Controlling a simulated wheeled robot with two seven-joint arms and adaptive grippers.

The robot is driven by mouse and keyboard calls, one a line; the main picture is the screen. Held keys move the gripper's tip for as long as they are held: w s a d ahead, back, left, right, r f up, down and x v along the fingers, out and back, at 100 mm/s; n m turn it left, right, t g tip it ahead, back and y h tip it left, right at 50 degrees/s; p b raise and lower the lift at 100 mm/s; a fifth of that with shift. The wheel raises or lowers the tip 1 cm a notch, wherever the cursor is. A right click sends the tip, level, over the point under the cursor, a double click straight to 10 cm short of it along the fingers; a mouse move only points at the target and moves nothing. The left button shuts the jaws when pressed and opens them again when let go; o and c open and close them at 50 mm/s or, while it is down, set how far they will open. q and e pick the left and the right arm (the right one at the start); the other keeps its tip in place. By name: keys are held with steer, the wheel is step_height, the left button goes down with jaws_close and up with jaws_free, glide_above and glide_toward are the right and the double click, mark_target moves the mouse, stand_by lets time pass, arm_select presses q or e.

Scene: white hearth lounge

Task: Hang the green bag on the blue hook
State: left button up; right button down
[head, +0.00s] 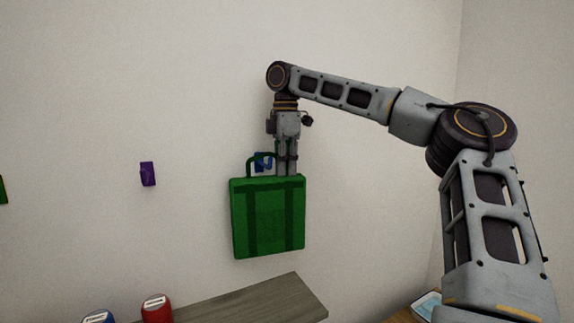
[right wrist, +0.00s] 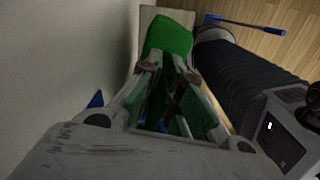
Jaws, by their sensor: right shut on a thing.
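The green bag (head: 268,216) hangs upright from my right gripper (head: 287,170), close to the white wall. The right gripper points down and is shut on the bag at the right part of its top. The bag's handle loop stands up just left of the fingers. The blue hook (head: 263,160) on the wall shows at the loop, partly covered by it. I cannot tell whether the loop is over the hook or in front of it. In the right wrist view the bag (right wrist: 170,37) shows beyond the fingers, with a blue piece (right wrist: 96,100) by the wall. My left gripper is not in view.
A purple hook (head: 148,174) and a green hook (head: 2,189) are on the wall to the left. The wall between the hooks is clear.

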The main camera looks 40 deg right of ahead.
steer(key=shift+w+d+f, duration=0.1)
steer(key=shift+w+f, duration=0.05)
steer(key=shift+f, duration=0.35)
steer(key=shift+w+f, duration=0.15)
steer(key=shift+f, duration=0.3)
stand_by(0.4)
steer(key=c, duration=1.5)
jaws_free()
steer(key=shift+c, duration=0.2)
steer(key=shift+o, duration=0.3)
steer(key=shift+r, duration=5.95)
steer(key=shift+w, duration=0.15)
